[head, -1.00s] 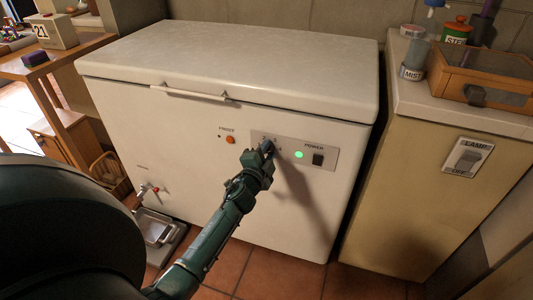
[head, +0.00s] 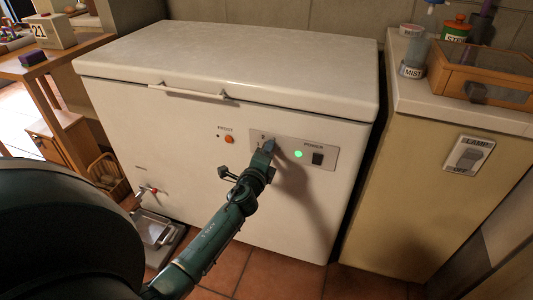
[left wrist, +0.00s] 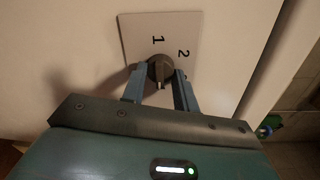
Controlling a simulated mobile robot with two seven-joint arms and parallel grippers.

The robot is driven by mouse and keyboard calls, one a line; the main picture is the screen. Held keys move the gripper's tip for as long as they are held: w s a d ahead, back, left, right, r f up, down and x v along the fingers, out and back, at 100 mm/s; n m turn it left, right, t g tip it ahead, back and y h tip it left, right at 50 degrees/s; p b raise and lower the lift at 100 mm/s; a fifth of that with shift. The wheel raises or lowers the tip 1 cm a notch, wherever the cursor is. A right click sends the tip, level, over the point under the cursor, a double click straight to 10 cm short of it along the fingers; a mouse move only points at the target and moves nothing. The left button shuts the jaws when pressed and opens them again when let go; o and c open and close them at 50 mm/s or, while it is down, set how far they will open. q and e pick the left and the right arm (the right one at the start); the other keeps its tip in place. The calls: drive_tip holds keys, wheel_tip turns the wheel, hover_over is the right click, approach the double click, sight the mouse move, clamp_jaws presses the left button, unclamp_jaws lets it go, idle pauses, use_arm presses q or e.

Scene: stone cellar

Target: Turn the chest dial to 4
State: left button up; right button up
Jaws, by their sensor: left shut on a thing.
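The white chest (head: 180,165) stands against the wall with its lid shut. Its grey control panel (head: 326,149) is on the front at the upper right, with a lit green lamp (head: 298,154) and a black power switch (head: 317,159). My left gripper (head: 268,147) is at the panel's left part and hides the dial in the head view. In the left wrist view the dark round dial (left wrist: 160,68) sits between the two fingers of my left gripper (left wrist: 159,76), which is shut on it. The numbers 1 and 2 show beside the dial; the other numbers are hidden.
An orange frost button (head: 229,139) is left of the panel. A tap (head: 148,189) is low on the chest, above a metal tray (head: 152,230). At the right, a cabinet (head: 425,185) carries a lamp switch (head: 468,155), jars and a wooden box (head: 490,72).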

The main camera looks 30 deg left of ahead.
idle(0.4)
use_arm(q)
drive_tip(key=o, duration=1)
drive_tip(key=shift+c, duration=0.2)
drive_tip(key=shift+s, duration=0.1)
drive_tip(key=v, duration=1.3)
drive_tip(key=shift+p, duration=0.3)
drive_tip(key=shift+s, duration=0.1)
